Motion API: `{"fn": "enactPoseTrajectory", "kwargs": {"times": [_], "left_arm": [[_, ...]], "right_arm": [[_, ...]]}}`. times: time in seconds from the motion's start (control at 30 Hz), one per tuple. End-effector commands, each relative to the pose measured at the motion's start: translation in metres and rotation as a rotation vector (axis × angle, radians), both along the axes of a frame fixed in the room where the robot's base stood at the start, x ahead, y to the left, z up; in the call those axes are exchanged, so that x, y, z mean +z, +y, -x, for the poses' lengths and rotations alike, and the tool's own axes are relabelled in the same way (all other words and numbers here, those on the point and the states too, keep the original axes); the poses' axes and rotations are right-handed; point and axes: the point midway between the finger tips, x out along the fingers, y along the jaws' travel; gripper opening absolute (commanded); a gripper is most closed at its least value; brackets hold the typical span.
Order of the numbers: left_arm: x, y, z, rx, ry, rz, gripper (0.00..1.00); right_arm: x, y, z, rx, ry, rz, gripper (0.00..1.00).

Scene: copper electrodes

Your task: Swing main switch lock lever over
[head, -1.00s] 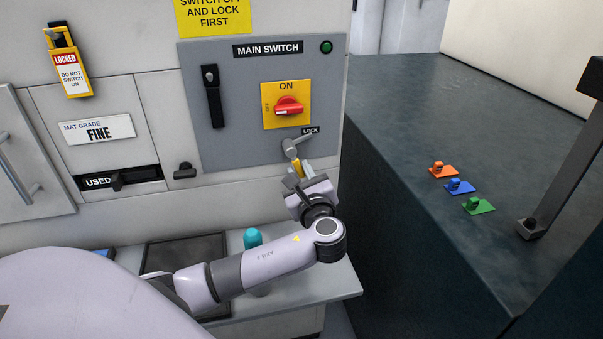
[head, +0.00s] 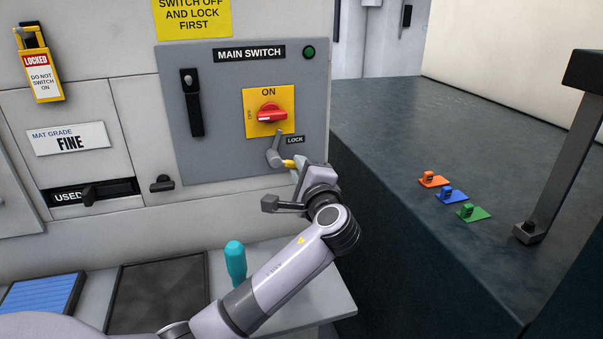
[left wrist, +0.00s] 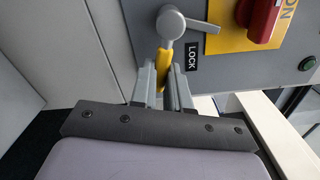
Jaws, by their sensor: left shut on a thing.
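The lock lever (head: 273,157) sits on the grey main switch panel, below the red switch knob (head: 272,114). My left gripper (head: 297,168) is shut on the yellow grip, to the right of the lever's hub. In the left wrist view the lever (left wrist: 170,22) shows with the yellow grip (left wrist: 164,60) between my fingers (left wrist: 165,80). My right gripper is not in view.
A black handle (head: 192,103) is on the panel's left. A small dark knob (head: 162,183) juts out below the panel. A teal-handled object (head: 235,262) stands on the shelf below. The dark bench (head: 400,130) at right bears orange, blue and green tags.

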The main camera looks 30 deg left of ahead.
Motion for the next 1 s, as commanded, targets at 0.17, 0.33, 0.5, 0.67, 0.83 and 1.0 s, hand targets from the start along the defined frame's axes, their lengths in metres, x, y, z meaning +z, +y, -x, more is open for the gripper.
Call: {"fn": "enactPoseTrajectory", "kwargs": {"times": [0.17, 0.33, 0.5, 0.67, 0.83, 1.0], "left_arm": [[0.008, -0.002, -0.002, -0.001, -0.21, 0.181, 0.0], [0.015, -0.001, -0.002, 0.001, -0.225, 0.192, 0.41], [0.015, -0.001, -0.002, 0.001, -0.223, 0.19, 0.41], [0.015, -0.007, 0.002, -0.002, -0.221, 0.191, 0.41], [0.016, -0.019, 0.013, -0.001, -0.22, 0.191, 0.41], [0.016, -0.033, 0.024, -0.002, -0.22, 0.19, 0.41]], "right_arm": [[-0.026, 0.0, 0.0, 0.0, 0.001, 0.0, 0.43], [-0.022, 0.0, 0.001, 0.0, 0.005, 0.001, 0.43], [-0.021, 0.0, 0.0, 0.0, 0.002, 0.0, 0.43], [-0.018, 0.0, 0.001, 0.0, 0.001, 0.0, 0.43], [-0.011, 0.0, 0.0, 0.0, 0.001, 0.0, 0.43], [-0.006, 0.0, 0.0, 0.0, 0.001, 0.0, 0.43]]}}
